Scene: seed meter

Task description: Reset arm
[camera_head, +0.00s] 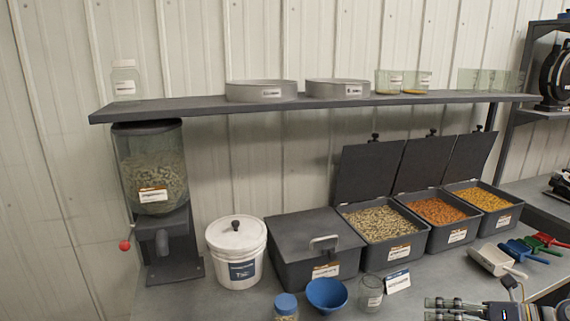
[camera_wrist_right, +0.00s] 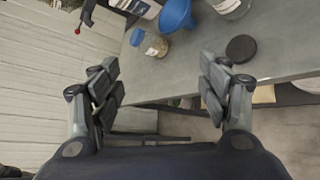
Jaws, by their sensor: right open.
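My right gripper (camera_head: 455,309) comes in at the bottom right of the head view, at the front of the workbench. In the right wrist view the same gripper (camera_wrist_right: 160,88) is open, its two fingers wide apart with nothing between them. My left gripper is not in view. The grey workbench (camera_head: 215,305) holds a seed dispenser (camera_head: 152,185) with a red-knobbed lever at the left.
A white lidded bucket (camera_head: 237,252) and a closed grey bin (camera_head: 313,250) stand mid-bench. Open bins of seed (camera_head: 383,252) stand right of them. Coloured scoops (camera_head: 518,250) lie at the right. A shelf (camera_head: 210,105) spans above. A dark round lid (camera_wrist_right: 241,48) lies near the bench edge.

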